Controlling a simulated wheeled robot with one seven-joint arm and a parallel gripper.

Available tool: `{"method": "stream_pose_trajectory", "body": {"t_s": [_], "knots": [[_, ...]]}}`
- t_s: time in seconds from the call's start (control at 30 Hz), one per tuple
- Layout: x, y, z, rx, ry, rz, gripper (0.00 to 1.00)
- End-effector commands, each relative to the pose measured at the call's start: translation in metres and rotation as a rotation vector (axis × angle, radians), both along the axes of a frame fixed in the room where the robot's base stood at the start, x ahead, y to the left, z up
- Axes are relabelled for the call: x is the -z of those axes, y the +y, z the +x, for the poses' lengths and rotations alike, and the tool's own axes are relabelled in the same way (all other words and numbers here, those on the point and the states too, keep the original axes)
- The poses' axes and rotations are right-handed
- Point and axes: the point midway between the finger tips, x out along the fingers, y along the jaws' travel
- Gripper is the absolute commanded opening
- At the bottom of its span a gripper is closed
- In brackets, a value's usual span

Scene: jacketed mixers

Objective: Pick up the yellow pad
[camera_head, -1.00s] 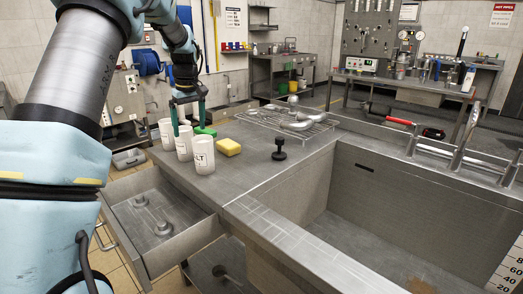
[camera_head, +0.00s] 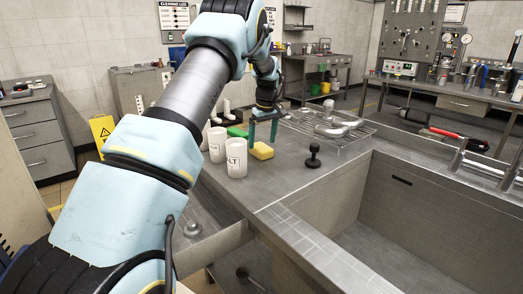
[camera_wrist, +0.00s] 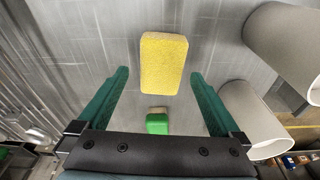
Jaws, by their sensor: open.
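The yellow pad (camera_head: 262,151) lies on the grey metal counter, behind and to the right of the white cups. In the wrist view the yellow pad (camera_wrist: 164,63) shows ahead, between the lines of the two fingers and just beyond their tips. My gripper (camera_head: 264,125) has its two green fingers pointing down over the pad. In the wrist view my gripper (camera_wrist: 158,77) is open with nothing between its fingers. I cannot tell the exact height of the fingertips above the pad.
A white cup with dark lettering (camera_head: 237,158) stands close left of the pad, with another white cup (camera_head: 217,145) behind it. A green item (camera_head: 237,132) lies near the pad. A black knob (camera_head: 313,155) stands to the right, a wire rack (camera_head: 335,125) behind, and a deep basin (camera_head: 430,215) at right.

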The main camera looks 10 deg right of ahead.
Motion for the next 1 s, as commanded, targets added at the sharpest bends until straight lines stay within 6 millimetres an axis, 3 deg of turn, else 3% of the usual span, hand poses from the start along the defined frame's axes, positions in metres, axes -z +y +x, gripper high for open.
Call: {"method": "stream_pose_trajectory", "body": {"t_s": [0.3, 0.93, 1.0], "knots": [[0.035, 0.004, 0.005, 0.000, 0.002, 0.000, 1.00], [0.040, 0.004, 0.005, 0.000, 0.001, 0.001, 1.00], [0.040, 0.004, 0.006, 0.000, 0.001, 0.001, 0.94]]}}
